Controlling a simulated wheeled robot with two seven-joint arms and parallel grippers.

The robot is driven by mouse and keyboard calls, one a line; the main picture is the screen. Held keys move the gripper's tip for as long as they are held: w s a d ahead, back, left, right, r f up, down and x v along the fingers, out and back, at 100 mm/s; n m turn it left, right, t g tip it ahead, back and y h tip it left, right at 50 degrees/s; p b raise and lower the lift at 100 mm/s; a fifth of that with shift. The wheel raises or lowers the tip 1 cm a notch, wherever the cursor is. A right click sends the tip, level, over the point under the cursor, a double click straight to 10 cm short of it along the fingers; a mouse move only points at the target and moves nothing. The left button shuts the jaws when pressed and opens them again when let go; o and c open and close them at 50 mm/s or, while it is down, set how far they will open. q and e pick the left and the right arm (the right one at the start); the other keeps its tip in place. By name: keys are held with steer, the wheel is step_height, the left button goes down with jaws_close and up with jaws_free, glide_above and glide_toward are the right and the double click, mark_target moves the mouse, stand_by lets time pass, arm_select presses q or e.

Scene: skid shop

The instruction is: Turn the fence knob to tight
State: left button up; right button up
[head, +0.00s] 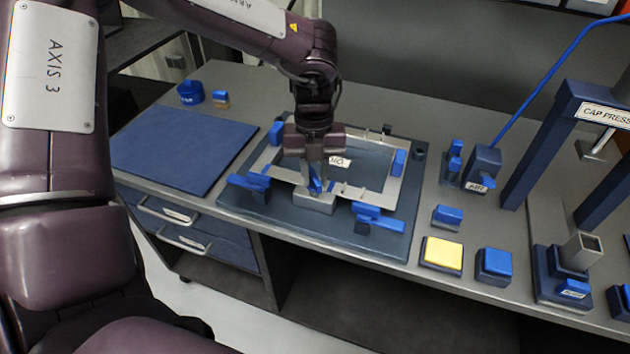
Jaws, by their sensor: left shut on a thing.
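My left gripper (315,183) points down over the near side of the blue fixture plate (285,232). Its fingers are shut on a small blue knob (316,186), which looks like the fence knob. The knob stands on a grey block (315,204) at the near edge of the grey metal frame (374,195). The fingers hide most of the knob, so I cannot tell its turn angle. A white label (340,162) inside the frame is partly covered by the gripper. My right gripper is not in view.
Blue clamps stand left (250,182) and right (377,217) of the block. A blue mat (184,148) lies to the left. A yellow pad (442,253), a blue pad (494,266) and a cap press (563,130) with a blue frame stand to the right.

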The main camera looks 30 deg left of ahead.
arm_select(q)
steer(key=shift+s+f+g, duration=0.3)
steer(key=shift+s+f, duration=0.1)
steer(key=shift+s, duration=0.3)
steer(key=m, duration=0.3)
steer(key=shift+r+p, duration=0.1)
steer(key=shift+p, duration=0.2)
steer(key=shift+s+a+m+y, duration=0.1)
steer(key=shift+s+m+y, duration=0.15)
steer(key=shift+m, duration=0.45)
jaws_close()
steer(key=shift+r, duration=0.1)
steer(key=shift+w+a+m+y, duration=0.1)
steer(key=shift+a+m+y, duration=0.2)
steer(key=shift+m, duration=0.7)
steer(key=o, duration=0.7)
jaws_free()
steer(key=shift+a+r, duration=0.1)
